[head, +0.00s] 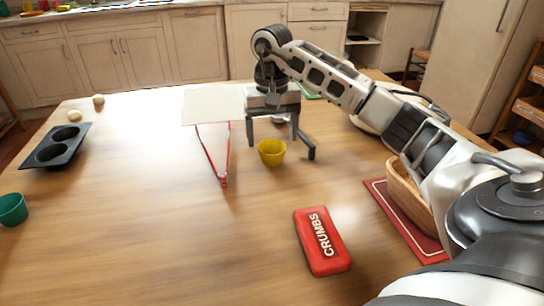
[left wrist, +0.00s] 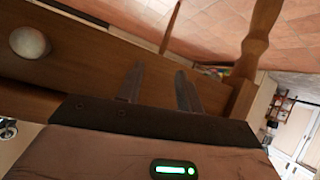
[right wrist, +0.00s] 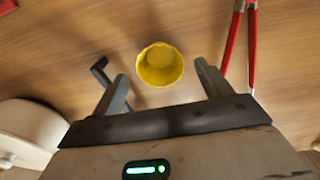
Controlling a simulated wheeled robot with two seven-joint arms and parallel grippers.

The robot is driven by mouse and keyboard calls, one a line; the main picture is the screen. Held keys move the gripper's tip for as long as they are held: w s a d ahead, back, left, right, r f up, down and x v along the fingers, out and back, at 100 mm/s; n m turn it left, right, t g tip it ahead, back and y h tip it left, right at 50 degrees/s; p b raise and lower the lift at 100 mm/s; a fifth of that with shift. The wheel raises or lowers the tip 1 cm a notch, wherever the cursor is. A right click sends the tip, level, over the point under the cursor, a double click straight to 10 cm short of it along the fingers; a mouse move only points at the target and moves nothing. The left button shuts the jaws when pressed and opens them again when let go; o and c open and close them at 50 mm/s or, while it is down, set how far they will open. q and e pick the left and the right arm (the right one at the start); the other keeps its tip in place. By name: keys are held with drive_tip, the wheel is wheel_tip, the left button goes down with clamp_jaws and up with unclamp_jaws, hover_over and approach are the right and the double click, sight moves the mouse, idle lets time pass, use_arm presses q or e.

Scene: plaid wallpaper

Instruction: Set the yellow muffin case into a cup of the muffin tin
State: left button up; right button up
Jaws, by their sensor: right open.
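The yellow muffin case (head: 271,152) stands upright on the wooden table, near the middle of the head view. My right gripper (head: 283,141) is open just above and behind it, pointing down. In the right wrist view the case (right wrist: 160,65) lies just beyond the gap between the open fingertips (right wrist: 160,80), not held. The dark muffin tin (head: 42,162) lies at the table's left side, with two cups visible. My left gripper (left wrist: 157,85) shows only in its wrist view, fingers apart and empty beside a wooden table leg or rail.
A red CRUMBS box (head: 321,241) is in front. A teal cup (head: 12,209) is at far left. A wooden bowl (head: 405,191) sits on a red mat (head: 378,187) at right.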

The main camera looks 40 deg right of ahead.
sight(272, 144)
wheel_tip(272, 144, down, 4)
drive_tip(key=shift+w+d+f+b, duration=0.1)
drive_tip(key=shift+f+b, duration=0.15)
drive_tip(key=shift+b, duration=0.05)
use_arm(q)
drive_tip(key=shift+w+d+f, duration=0.1)
drive_tip(key=shift+f, duration=0.55)
use_arm(e)
drive_tip(key=c, duration=1.1)
drive_tip(key=shift+r, duration=0.15)
